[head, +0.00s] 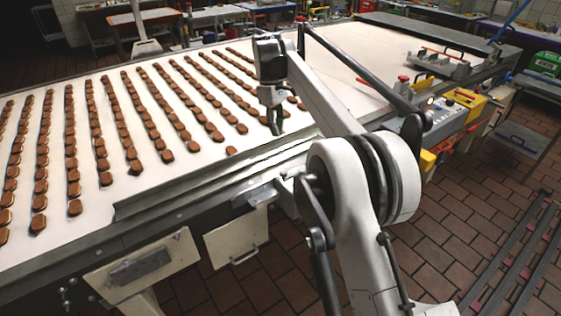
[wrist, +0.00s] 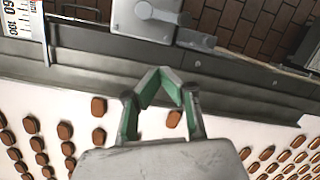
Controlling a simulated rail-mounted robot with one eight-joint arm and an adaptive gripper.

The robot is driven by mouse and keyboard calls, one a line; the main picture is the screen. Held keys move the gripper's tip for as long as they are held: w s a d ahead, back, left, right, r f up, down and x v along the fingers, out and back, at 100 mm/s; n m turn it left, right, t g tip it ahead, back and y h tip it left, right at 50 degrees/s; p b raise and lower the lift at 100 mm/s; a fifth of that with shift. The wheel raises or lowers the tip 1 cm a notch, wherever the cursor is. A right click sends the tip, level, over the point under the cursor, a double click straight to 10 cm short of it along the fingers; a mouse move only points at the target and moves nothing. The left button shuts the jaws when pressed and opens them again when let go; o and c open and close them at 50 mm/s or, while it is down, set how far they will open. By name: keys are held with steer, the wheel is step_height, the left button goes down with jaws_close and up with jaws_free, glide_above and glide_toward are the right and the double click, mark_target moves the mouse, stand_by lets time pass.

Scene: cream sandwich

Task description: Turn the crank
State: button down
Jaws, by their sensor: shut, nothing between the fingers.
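What looks like the crank (wrist: 178,26) is a grey lever with rounded ends on a pale metal box, at the top of the wrist view. In the head view the metal bracket (head: 262,191) that seems to carry it sits on the near side of the conveyor, partly behind my arm. My gripper (wrist: 160,76) has green-lined fingers with their tips together and nothing between them. In the head view my gripper (head: 276,124) points down over the near edge of the belt, apart from the crank.
A white conveyor belt (head: 215,165) carries rows of brown biscuits. A raised metal rail (head: 190,190) runs along its near edge, between my gripper and the bracket. A yellow control panel (head: 465,98) is at the right.

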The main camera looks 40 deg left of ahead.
mark_target(293, 175)
steer(key=f+m, duration=0.1)
steer(key=f, duration=0.2)
steer(key=s+f+m+p, duration=0.1)
steer(key=f+m, duration=0.1)
steer(key=f, duration=0.2)
steer(key=f+m, duration=0.1)
steer(key=f, duration=0.3)
steer(key=shift+s+d+m+h+p, duration=0.2)
steer(key=shift+d+m+h+p, duration=0.1)
steer(key=shift+d+p, duration=0.1)
steer(key=shift+s+d+f, duration=0.1)
steer(key=shift+s+d, duration=0.1)
steer(key=shift+d, duration=0.4)
steer(key=shift+s+d, duration=0.15)
steer(key=shift+d, duration=0.45)
steer(key=shift+s+d+p, duration=0.2)
steer(key=shift+d+p, duration=0.15)
steer(key=shift+d, duration=0.4)
steer(key=shift+f, duration=0.1)
